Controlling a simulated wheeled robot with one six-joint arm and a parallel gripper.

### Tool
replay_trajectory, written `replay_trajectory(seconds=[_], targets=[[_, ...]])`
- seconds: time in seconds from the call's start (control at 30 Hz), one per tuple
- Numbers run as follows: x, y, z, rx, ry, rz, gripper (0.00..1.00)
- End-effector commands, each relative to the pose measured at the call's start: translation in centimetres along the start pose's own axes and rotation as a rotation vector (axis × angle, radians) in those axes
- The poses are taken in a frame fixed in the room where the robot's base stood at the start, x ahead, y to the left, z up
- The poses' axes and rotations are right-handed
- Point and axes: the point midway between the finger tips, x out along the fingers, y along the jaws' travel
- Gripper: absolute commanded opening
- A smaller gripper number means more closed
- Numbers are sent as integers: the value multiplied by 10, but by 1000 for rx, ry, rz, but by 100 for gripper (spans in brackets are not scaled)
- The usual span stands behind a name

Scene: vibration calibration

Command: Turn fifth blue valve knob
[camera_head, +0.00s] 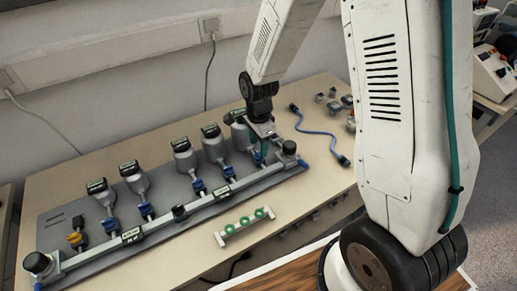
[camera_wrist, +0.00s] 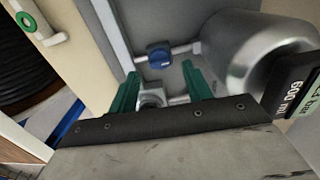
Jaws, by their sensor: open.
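A row of blue valve knobs runs along the manifold rail (camera_head: 160,223) in the head view. The fifth blue knob (camera_head: 258,158), counted from the left, is at the right end, right by my gripper (camera_head: 264,148) and partly hidden. In the wrist view, my gripper (camera_wrist: 160,72) is open, with its two green fingers apart and nothing held. A blue knob (camera_wrist: 158,56) on a thin metal pipe shows just past the fingertips, roughly centred between them. A grey fitting (camera_wrist: 151,98) shows between the fingers. Contact with the knob cannot be told.
A silver canister (camera_wrist: 245,50) with a label is close to the right finger. More canisters (camera_head: 186,158) line the back of the grey plate. A green-ringed holder (camera_head: 245,223) and blue cable (camera_head: 318,132) lie on the table.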

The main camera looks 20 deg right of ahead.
Motion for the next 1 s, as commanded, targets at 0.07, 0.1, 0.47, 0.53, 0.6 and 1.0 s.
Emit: replay_trajectory(seconds=[0.07, 0.1, 0.47, 0.53, 0.6, 1.0], targets=[[-16, -1, 0, 0, 0, -5, 49], [-23, -1, 0, 0, 0, -5, 49], [-47, 0, 0, 0, 0, -1, 49], [-47, 0, 0, 0, 0, 0, 49], [-47, 0, 0, 0, 0, 0, 49], [-46, 6, 0, -121, -3, 26, 49]])
